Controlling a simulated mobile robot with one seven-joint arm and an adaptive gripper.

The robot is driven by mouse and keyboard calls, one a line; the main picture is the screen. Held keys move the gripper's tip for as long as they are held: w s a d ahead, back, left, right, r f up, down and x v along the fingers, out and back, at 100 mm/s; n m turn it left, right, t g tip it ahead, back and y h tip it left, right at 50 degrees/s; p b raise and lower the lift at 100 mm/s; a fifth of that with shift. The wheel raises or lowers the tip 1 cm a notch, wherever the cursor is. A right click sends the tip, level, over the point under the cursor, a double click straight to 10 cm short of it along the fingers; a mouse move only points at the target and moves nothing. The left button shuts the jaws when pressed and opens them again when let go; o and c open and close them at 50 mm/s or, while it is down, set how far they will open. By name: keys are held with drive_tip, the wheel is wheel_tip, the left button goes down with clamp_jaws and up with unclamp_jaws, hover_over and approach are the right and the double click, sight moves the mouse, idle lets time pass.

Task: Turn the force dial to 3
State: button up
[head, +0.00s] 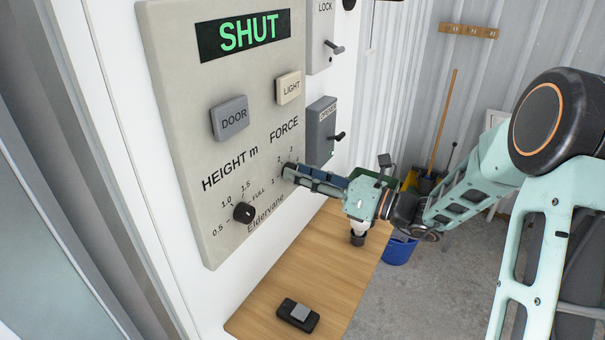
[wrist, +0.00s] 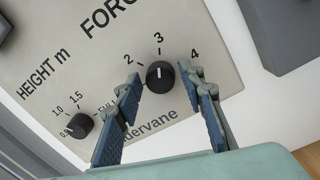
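The force dial (wrist: 160,77) is a round black knob on the beige control panel (head: 215,120), under the word FORCE. In the wrist view the figures 2, 3 and 4 show around its upper side. A short pale mark on the knob seems to point up, roughly at the 3, but it is small. My gripper (wrist: 160,78) has one finger on each side of the knob, with a narrow gap visible on both sides. It is open around the dial and grips nothing. In the head view my gripper hides most of the dial.
The height dial (head: 244,212) is left of the force dial. The DOOR button (head: 230,119) and LIGHT button (head: 289,87) are above, below a display (head: 245,35) reading SHUT. A grey switch box (head: 320,130) is close on the right. A wooden table (head: 265,285) holds a black device (head: 298,315).

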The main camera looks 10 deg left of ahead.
drive_tip(key=shift+o, duration=0.4)
drive_tip(key=shift+d, duration=0.1)
drive_tip(key=v, duration=1.1)
drive_tip(key=shift+s+d, duration=0.2)
drive_tip(key=shift+d, duration=0.2)
